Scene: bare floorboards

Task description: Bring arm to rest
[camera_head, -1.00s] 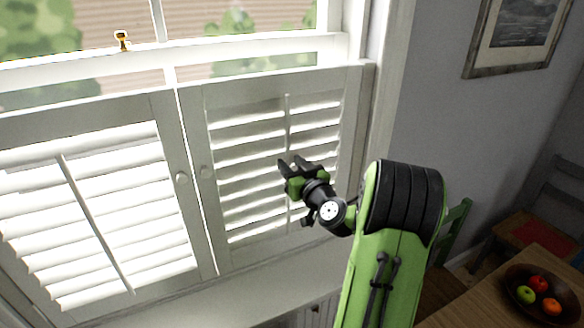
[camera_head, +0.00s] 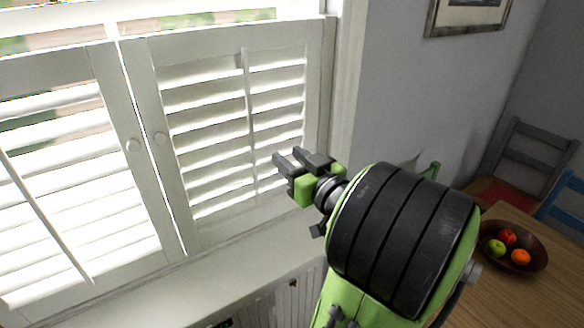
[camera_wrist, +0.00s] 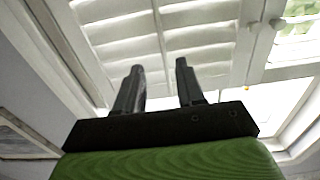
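My gripper (camera_head: 287,161) is at the end of my green and black arm, in front of the right white shutter panel (camera_head: 178,113) in the head view. Its two dark fingers are spread apart with nothing between them. In the wrist view the gripper (camera_wrist: 160,75) shows both fingers apart and pointing at the shutter slats (camera_wrist: 200,37). I cannot tell the exact distance from the fingertips to the shutter; no contact shows. The arm is bent and raised.
A window sill (camera_head: 150,290) runs below the shutters. At the right, a wooden table (camera_head: 500,300) bears a brown bowl (camera_head: 535,262) with fruit. Chairs stand beyond it, one grey (camera_head: 535,140), one blue (camera_head: 566,205). A framed picture (camera_head: 440,22) hangs on the grey wall.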

